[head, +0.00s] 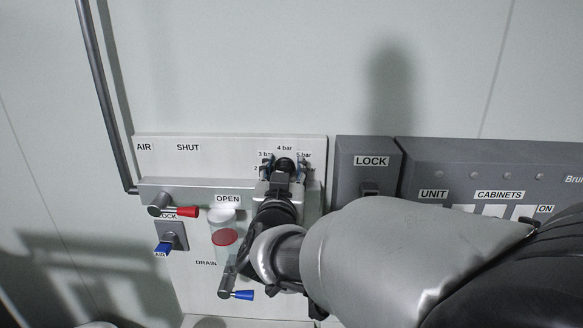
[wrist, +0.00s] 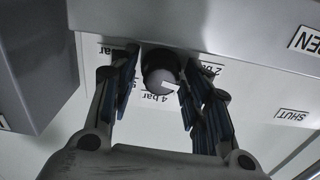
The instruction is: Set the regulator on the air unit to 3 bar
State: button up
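The regulator knob (wrist: 158,70) is a dark round knob on the white panel of the air unit (head: 160,148). It also shows in the head view (head: 284,163), just above my gripper. My gripper (wrist: 160,88) is around the knob, one finger on each side, with narrow gaps visible in the wrist view. A white mark on the knob points toward the lower right in the wrist view, to the 2 bar side of the 4 bar label (wrist: 156,98). The 3 bar label (head: 265,154) is readable in the head view but hidden behind a finger in the wrist view.
A red-handled lever (head: 186,211) is at the left, with a blue lock handle (head: 163,248) below it. A clear bowl with a red part (head: 224,237) and a blue drain lever (head: 242,295) are left of my arm. A grey LOCK box (head: 368,148) stands to the right.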

jog(key=c, duration=0.7)
jog(key=m+b, duration=0.3)
jog(key=shift+d+f, duration=0.1)
jog(key=shift+f, duration=0.1)
jog(key=shift+m+b, duration=0.95)
jog(key=shift+m, duration=0.25)
jog(key=shift+r, duration=0.1)
jog(key=o, duration=0.9)
